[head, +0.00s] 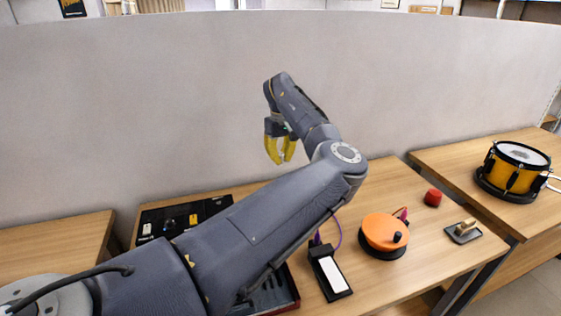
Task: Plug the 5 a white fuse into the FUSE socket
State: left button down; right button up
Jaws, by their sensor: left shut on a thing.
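My left gripper (281,157) has yellow fingers and hangs pointing down, high above the back of the wooden table. It is shut on a small whitish thing between its fingertips, which fits the white fuse; it is too small to read any marking. A black panel (157,216) with several small fittings, some yellow and some white, lies at the back left of the table, partly hidden by my left arm. I cannot tell which fitting is the FUSE socket. My right gripper is not in view.
A black tray with a reddish edge (291,291) is mostly behind my left arm. A black box with a white top (333,273), an orange disc (383,230), a red cylinder (433,198) and a grey block with a handle (463,231) stand to the right. A drum (515,170) is on another table.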

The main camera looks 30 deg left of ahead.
aim_at(281, 154)
pick_arm(q)
jog(key=shift+r, duration=1.4)
jog(key=shift+r, duration=0.15)
jog(key=shift+r, duration=1.35)
jog(key=shift+f, duration=0.1)
